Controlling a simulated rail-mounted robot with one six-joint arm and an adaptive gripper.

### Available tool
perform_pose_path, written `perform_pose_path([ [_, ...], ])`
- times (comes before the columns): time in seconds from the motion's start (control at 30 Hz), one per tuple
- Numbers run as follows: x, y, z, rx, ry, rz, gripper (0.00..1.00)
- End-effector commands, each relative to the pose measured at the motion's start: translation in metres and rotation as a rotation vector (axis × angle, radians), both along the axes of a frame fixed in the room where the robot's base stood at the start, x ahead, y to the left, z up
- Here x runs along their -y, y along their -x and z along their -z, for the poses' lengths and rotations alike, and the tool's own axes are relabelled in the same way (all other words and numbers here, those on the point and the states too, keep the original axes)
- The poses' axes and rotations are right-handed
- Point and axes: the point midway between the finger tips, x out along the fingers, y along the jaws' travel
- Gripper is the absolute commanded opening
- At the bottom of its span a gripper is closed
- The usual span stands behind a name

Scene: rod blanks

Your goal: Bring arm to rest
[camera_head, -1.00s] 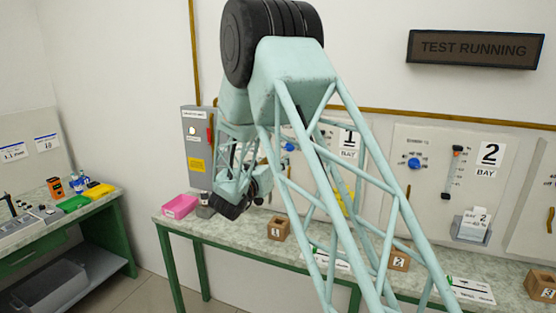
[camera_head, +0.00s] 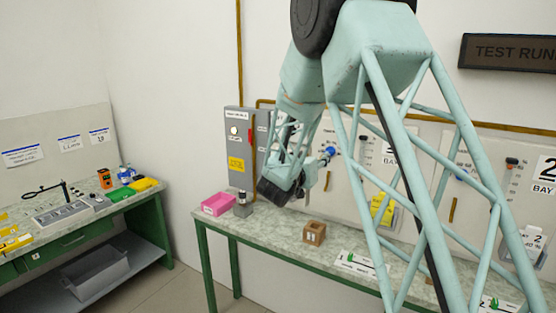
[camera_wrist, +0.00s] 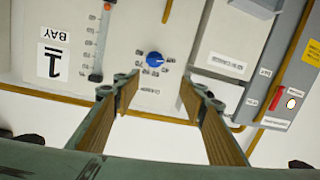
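My gripper (camera_wrist: 160,88) is open and empty in the wrist view, its two brown-padded fingers spread apart. Between and beyond the fingertips is a wall panel with a blue knob (camera_wrist: 155,58). In the head view my pale green arm stands large on the right, folded over at a black joint, with its far end hanging above the back bench near the bay 1 panel. The gripper fingers are small and partly hidden there, and I see nothing held.
The back bench (camera_head: 268,231) carries a pink bin (camera_head: 217,204) and a wooden block marked 1 (camera_head: 314,233). A grey control box (camera_head: 238,150) hangs behind. A side bench (camera_head: 75,211) with tools stands left. Open floor lies between the benches.

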Motion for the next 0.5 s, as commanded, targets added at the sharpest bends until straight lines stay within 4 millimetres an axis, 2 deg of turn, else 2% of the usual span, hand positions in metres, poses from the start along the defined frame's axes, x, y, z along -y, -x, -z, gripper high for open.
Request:
perform_pose_path([
  [0.1, -0.002, 0.005, -0.014, -0.016, -0.035, -0.038, 0.39],
  [0.5, -0.012, 0.035, -0.046, -0.092, -0.136, -0.160, 0.39],
])
